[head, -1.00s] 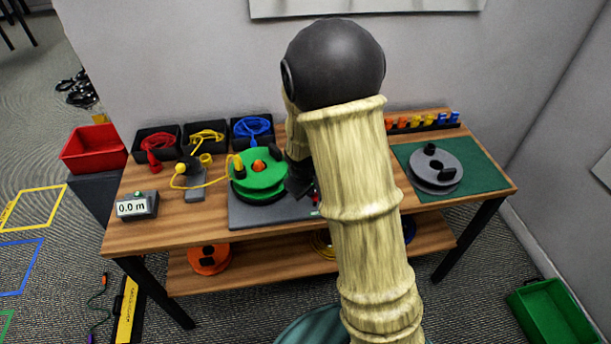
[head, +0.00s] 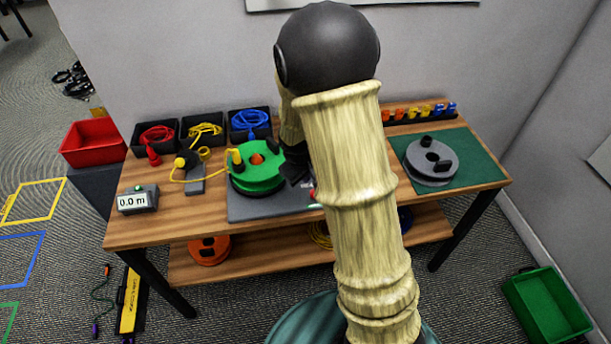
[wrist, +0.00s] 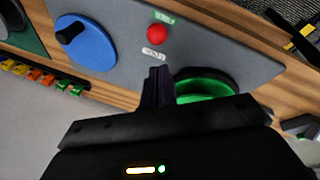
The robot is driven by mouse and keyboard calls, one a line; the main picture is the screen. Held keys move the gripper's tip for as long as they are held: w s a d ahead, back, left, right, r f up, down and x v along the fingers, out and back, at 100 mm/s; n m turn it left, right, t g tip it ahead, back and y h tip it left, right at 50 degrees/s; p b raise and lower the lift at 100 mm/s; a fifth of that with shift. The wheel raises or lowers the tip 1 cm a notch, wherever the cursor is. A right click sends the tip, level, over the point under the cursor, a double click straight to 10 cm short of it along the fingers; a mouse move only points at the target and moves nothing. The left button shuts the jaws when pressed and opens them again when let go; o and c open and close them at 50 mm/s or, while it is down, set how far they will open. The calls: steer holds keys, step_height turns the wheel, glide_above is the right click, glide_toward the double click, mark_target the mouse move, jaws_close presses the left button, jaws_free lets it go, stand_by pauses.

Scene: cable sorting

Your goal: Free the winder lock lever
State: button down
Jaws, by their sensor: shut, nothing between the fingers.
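The winder is a grey plate (head: 240,208) carrying a green reel (head: 257,172) with a yellow cable end at its left. In the wrist view a red ball knob (wrist: 156,34), apparently the lock lever's end, sits on the plate between a green label (wrist: 164,17) and a white label (wrist: 154,54). A blue disc (wrist: 88,47) with a black handle is beside it. My gripper (wrist: 157,72) is shut and empty, its tips near the white label and apart from the knob in the picture. The green reel (wrist: 205,84) is partly hidden behind my gripper. In the head view my gripper (head: 297,172) is right of the reel; my arm hides much of the plate.
Black bins of red, yellow and blue cable (head: 249,122) stand at the bench's back left. A meter (head: 137,200) reads 0.0 m. A grey reel (head: 430,163) lies on a green mat (head: 478,165) at right. Coloured clips (head: 425,111) line the back edge.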

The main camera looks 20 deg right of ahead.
steer(key=s+a+r, duration=0.4)
steer(key=s+r, duration=0.3)
steer(key=shift+s+a, duration=0.15)
steer(key=shift+s, duration=0.2)
stand_by(0.4)
steer(key=s+d+r+m+y+p, duration=0.2)
steer(key=s+r+m+p, duration=0.3)
steer(key=s+r+p, duration=0.2)
steer(key=shift+s+d+r+g, duration=0.2)
steer(key=shift+s+r+g, duration=0.15)
steer(key=shift+r, duration=0.5)
